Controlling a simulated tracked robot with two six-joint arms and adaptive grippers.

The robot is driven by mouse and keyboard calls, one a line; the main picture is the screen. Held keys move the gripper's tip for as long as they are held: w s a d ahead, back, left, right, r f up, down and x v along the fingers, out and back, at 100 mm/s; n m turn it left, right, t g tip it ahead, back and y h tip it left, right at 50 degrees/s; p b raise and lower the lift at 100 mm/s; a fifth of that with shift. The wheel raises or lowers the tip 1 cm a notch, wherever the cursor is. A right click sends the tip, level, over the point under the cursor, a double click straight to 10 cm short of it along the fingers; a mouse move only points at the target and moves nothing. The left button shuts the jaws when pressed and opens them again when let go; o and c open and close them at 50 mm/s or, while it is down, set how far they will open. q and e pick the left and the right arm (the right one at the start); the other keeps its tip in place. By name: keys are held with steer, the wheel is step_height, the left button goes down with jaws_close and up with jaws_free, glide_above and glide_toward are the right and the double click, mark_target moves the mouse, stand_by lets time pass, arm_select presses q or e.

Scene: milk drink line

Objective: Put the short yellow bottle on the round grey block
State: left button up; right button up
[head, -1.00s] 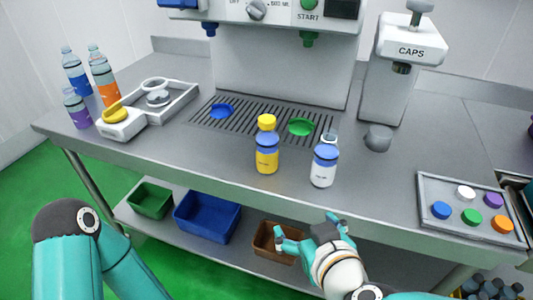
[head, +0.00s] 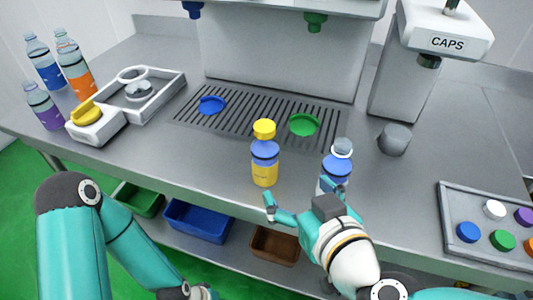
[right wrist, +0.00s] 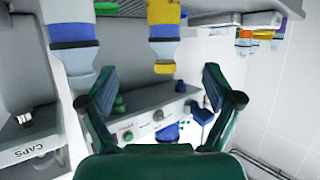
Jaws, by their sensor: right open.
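The short yellow bottle (head: 265,163) has a yellow cap, a blue band and a yellow body. It stands upright on the bench in front of the drip grille. The round grey block (head: 394,140) stands bare on the bench to its right, below the caps machine. My right gripper (head: 298,197) is open and empty at the bench's front edge, just right of and nearer than the yellow bottle. In the right wrist view, which looks upside down, the bottle (right wrist: 163,12) shows beyond the open fingers (right wrist: 158,88).
A white bottle with a blue band (head: 337,166) stands right of the yellow one, partly hidden behind my right gripper. A tray of coloured caps (head: 452,225) is at right. Tall bottles (head: 72,65) stand at far left. Bins (head: 200,220) sit on the lower shelf.

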steer(key=p, duration=0.2)
glide_toward(269, 165)
steer(key=w, duration=0.2)
steer(key=b+x, duration=0.1)
steer(key=x, duration=0.1)
steer(key=b+x, duration=0.1)
steer(key=x, duration=0.2)
steer(key=shift+a+f, duration=0.2)
steer(key=shift+a, duration=0.1)
steer(key=shift+w+a+f, duration=0.1)
steer(key=shift+w, duration=0.3)
steer(key=shift+f+b+x, duration=0.25)
steer(key=shift+b+x, duration=0.35)
steer(key=shift+x, duration=2)
steer(key=shift+s+r, duration=0.1)
steer(key=shift+s, duration=0.1)
jaws_close()
